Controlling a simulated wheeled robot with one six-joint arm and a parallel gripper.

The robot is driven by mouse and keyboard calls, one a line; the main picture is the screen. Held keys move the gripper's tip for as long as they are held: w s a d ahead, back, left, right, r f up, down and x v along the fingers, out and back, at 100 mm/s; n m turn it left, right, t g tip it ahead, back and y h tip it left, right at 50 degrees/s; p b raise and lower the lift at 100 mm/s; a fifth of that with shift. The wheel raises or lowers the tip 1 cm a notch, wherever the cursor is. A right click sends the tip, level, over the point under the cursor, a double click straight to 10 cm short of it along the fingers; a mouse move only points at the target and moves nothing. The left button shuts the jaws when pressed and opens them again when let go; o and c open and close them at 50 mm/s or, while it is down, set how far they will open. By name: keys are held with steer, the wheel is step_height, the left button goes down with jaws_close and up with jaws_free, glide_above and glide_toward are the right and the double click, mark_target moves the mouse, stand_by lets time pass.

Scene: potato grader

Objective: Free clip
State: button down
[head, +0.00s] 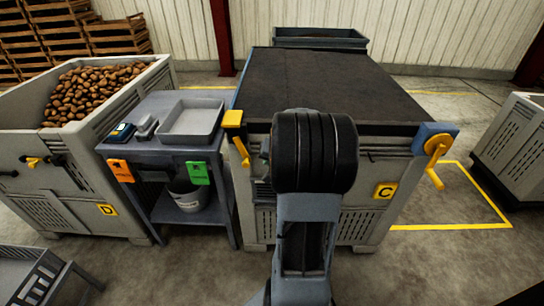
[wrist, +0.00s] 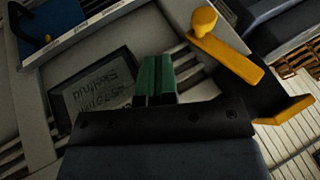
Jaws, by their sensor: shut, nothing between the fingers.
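Crate C (head: 375,208) stands ahead in the head view under a dark cover (head: 330,85). At its front left corner is a yellow clip (head: 232,118) with a yellow lever (head: 241,152) hanging below. At its front right corner is a blue clip (head: 434,130) with a yellow lever (head: 436,165). In the wrist view a yellow lever (wrist: 228,58) lies to the right of my gripper (wrist: 155,60), apart from it in the picture. The green fingers are shut and empty, over the pale crate front.
A grey bench (head: 168,150) with a tray (head: 192,120) stands left of crate C, carrying orange and green tags. Crate D (head: 70,195) holds potatoes further left. Another crate (head: 515,140) stands right. Open floor (head: 440,250) lies front right.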

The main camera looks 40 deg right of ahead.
mark_target(242, 153)
steer(key=shift+w+a+f+p, duration=0.1)
steer(key=shift+w+a+f, duration=0.35)
steer(key=shift+w, duration=0.3)
steer(key=shift+w+a+f+p, duration=0.1)
steer(key=shift+w+a+f, duration=0.35)
steer(key=shift+w, duration=0.35)
steer(key=shift+w+a+f+p, duration=0.1)
steer(key=shift+w+a+f, duration=0.25)
steer(key=shift+w+f, duration=0.3)
steer(key=shift+w, duration=0.1)
